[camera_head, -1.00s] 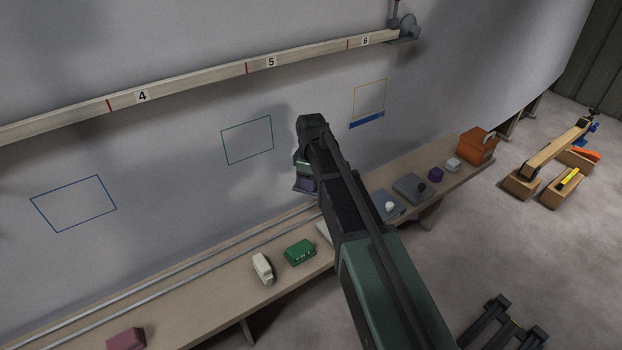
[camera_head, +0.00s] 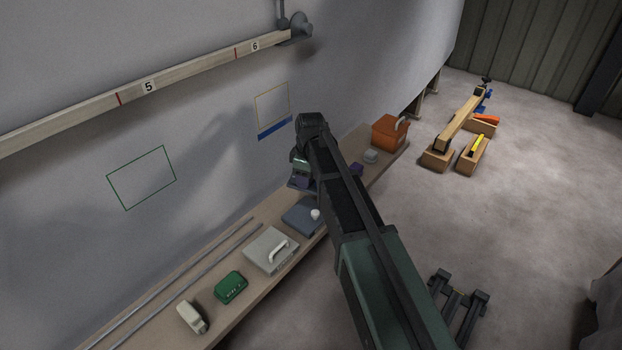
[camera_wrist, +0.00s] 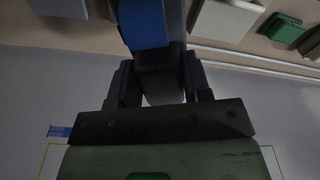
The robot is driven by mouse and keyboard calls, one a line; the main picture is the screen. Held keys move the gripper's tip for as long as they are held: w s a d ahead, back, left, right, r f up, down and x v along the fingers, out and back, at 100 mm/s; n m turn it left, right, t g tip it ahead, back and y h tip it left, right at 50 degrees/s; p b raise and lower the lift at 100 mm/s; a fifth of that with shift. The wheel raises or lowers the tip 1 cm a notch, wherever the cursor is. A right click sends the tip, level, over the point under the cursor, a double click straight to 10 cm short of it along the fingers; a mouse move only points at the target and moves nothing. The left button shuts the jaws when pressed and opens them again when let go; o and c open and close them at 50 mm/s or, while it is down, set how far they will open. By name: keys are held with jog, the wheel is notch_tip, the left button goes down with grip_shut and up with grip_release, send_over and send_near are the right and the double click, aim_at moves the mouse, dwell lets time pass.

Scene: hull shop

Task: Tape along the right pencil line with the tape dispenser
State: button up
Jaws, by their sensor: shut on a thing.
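My gripper (camera_head: 302,168) is shut on the tape dispenser, a dark body (camera_wrist: 160,70) with a wide blue tape band (camera_wrist: 146,22), seen between the fingers in the wrist view. In the head view the dispenser is small and partly hidden by my wrist. A yellow pencil rectangle (camera_head: 273,97) is on the grey hull wall, left of and above my gripper. Blue tape (camera_head: 275,128) lies along its bottom edge; this strip also shows in the wrist view (camera_wrist: 60,131). Its right line (camera_head: 289,97) looks bare. A green pencil rectangle (camera_head: 142,178) is farther left. The dispenser appears apart from the wall.
A bench below the wall holds a cream block (camera_head: 191,317), a green case (camera_head: 231,287), a white case with a handle (camera_head: 266,251), a blue-grey case (camera_head: 300,217) and an orange box (camera_head: 390,133). A numbered batten (camera_head: 190,75) runs above.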

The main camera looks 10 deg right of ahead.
jog(key=w+a+f+t+y+b, duration=0.2)
jog(key=w+y+b, duration=0.2)
jog(key=w, duration=0.1)
jog(key=w+a+f+t+y+b, duration=0.1)
jog(key=w+f+t+y+b, duration=0.1)
jog(key=w+y+b, duration=0.3)
jog(key=w+d+r+m+t+y+b, duration=0.1)
jog(key=w+d+r+m+t+b, duration=0.3)
jog(key=w+d+t+b, duration=0.4)
jog(key=w+a+t+p, duration=0.1)
jog(key=w+a, duration=0.4)
jog(key=w, duration=0.1)
jog(key=shift+w+a+r, duration=0.15)
jog(key=shift+w+a, duration=0.1)
jog(key=shift+a, duration=0.05)
jog(key=shift+o, duration=0.9)
jog(key=shift+c, duration=1)
